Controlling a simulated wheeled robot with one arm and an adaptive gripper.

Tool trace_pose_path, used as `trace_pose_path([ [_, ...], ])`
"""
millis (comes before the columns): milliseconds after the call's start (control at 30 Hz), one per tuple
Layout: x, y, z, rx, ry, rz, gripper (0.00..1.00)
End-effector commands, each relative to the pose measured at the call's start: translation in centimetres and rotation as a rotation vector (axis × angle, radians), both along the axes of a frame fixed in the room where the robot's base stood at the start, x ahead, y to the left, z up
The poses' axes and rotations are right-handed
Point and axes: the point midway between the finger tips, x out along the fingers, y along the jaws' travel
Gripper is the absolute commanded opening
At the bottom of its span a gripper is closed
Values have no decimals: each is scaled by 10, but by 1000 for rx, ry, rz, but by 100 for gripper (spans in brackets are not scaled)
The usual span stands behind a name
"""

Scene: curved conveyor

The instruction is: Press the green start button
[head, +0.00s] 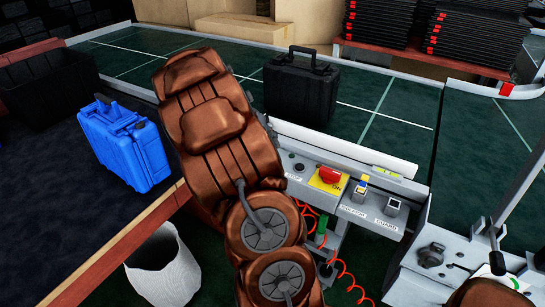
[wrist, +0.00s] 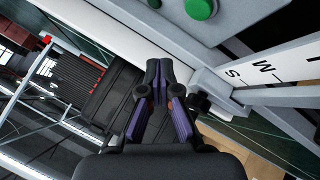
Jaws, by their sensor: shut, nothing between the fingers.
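A round green button (wrist: 200,8) sits on a light grey panel (wrist: 178,22) at the top edge of the wrist view, partly cut off by the frame. My gripper (wrist: 159,68) is shut and empty, with its fingertips together below and left of the button in the picture. The fingertips look apart from the button; their exact distance from the panel is hard to judge. In the head view my copper-coloured arm fills the middle, and my fingertips cannot be made out there.
A control panel (head: 370,207) carries a red button (head: 330,175) on yellow and switches. The conveyor (head: 385,105) holds a black case (head: 301,88). A blue case (head: 125,143) stands on the dark table (head: 60,215) at left. A white bin (head: 163,270) stands below. A post and lever rise at right.

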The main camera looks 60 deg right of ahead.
Motion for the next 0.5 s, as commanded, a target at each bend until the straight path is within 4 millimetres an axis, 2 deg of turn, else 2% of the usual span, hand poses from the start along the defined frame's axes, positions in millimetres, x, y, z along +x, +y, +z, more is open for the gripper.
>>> trace_pose_path([
  [267, 0, 0, -37, -1, 1, 1, 0],
  [500, 0, 0, -51, -1, 1, -1, 0],
])
